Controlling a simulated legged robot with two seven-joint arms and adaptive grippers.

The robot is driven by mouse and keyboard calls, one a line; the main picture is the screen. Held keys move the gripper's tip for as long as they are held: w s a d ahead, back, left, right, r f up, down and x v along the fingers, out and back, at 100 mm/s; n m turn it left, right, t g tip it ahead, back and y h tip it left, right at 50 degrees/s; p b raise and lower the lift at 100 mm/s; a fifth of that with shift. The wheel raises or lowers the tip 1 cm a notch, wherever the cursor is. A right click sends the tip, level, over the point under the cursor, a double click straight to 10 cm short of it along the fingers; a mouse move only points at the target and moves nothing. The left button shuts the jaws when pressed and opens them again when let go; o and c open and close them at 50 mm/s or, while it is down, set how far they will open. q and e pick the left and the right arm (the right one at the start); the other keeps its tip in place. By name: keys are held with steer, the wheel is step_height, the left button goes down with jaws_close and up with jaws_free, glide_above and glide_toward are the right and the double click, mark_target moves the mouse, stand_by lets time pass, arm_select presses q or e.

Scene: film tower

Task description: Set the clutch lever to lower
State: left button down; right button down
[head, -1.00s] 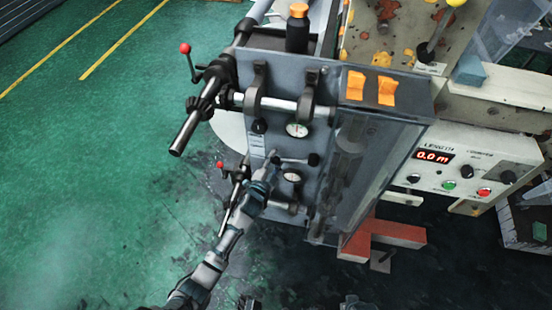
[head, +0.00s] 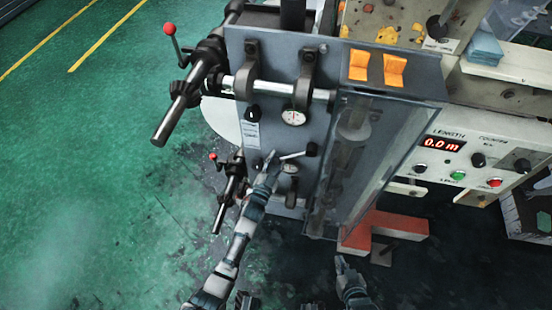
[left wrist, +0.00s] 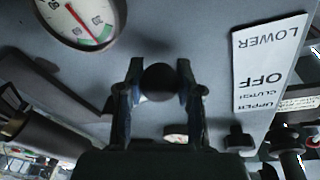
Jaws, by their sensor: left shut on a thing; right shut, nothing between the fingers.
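The clutch lever is a thin silver rod (head: 293,155) with a black end (head: 312,149) at its right, on the grey panel in the head view. The rod slants slightly down to the left, to my left gripper (head: 271,161). In the left wrist view, my left gripper (left wrist: 159,72) is shut on the lever's dark round knob (left wrist: 158,83), with a finger on each side. A white label (left wrist: 268,65) reading upper, clutch off and lower is beside it. My right gripper (head: 340,263) is shut and empty, low in the head view, apart from the panel.
A gauge (head: 293,117) sits above the lever, and another gauge (left wrist: 85,18) shows close in the left wrist view. Red-knobbed levers (head: 170,30) and a thick bar (head: 175,120) stick out at the left. A red block (head: 395,225) lies below. The green floor at left is clear.

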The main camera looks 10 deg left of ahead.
arm_select(q)
steer(key=shift+s+f, duration=0.1)
steer(key=shift+f, duration=0.25)
steer(key=c, duration=1)
jaws_free()
steer(key=shift+d, duration=0.1)
steer(key=shift+o, duration=1.4)
steer(key=shift+r, duration=0.1)
steer(key=shift+s, duration=0.15)
steer(key=v, duration=1.1)
steer(key=shift+s, duration=0.25)
